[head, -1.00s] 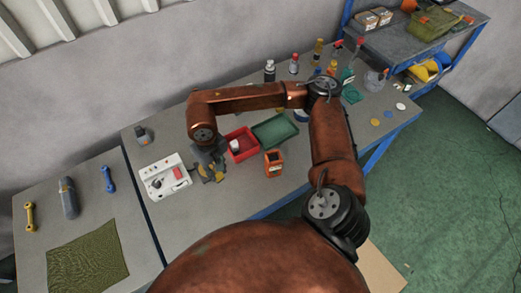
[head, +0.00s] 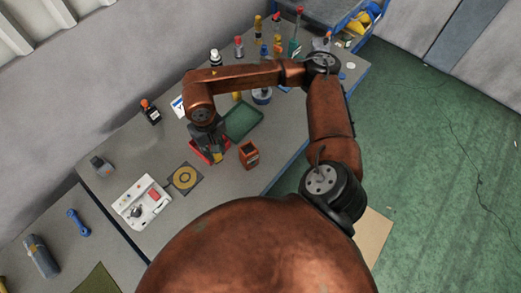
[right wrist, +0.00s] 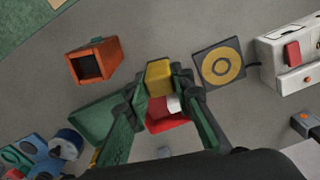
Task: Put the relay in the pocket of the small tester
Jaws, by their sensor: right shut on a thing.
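My right gripper (right wrist: 158,90) is shut on a yellow block, which looks to be the relay (right wrist: 159,77), held between its fingertips. In the head view, my right gripper (head: 214,152) is above the red tray (head: 196,155), and the block is mostly hidden by the gripper. The small tester (head: 142,203) is a white box at the left, with a dark knob and a red part on top. It also shows at the right edge of the right wrist view (right wrist: 270,50). I cannot make out its pocket clearly. My left gripper is not in view.
A dark pad with a yellow ring (head: 185,178) lies between the tester and red tray. A green tray (head: 241,121) and an open orange box (head: 249,155) stand right of the gripper. Several bottles are behind. A dark grey item (head: 102,166) stands behind the tester.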

